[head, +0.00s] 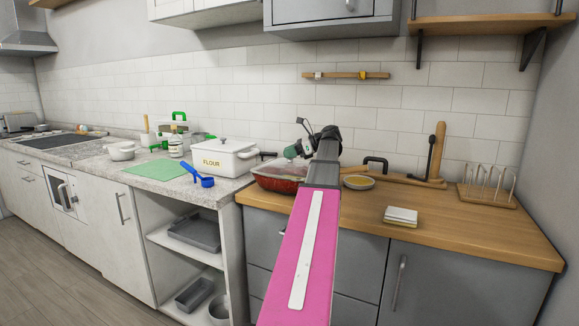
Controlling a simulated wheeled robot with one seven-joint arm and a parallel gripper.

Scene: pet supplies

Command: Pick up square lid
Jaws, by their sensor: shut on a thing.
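My gripper (312,143) is beyond the end of my pink arm, above the back of the wooden counter, near the tiled wall. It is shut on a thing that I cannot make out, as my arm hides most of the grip. I cannot tell for sure which thing is the square lid. A white pot marked FLOUR (222,158) has a pale lid with a knob and stands left of my gripper. A small white and yellow square block (401,215) lies near the wooden counter's front edge.
A red pan (278,178) sits just below and left of my gripper. A shallow dish (358,182), a black handle (375,164), wooden boards (437,155) and a rack (487,190) stand to the right. The wooden counter's (480,232) front right is clear.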

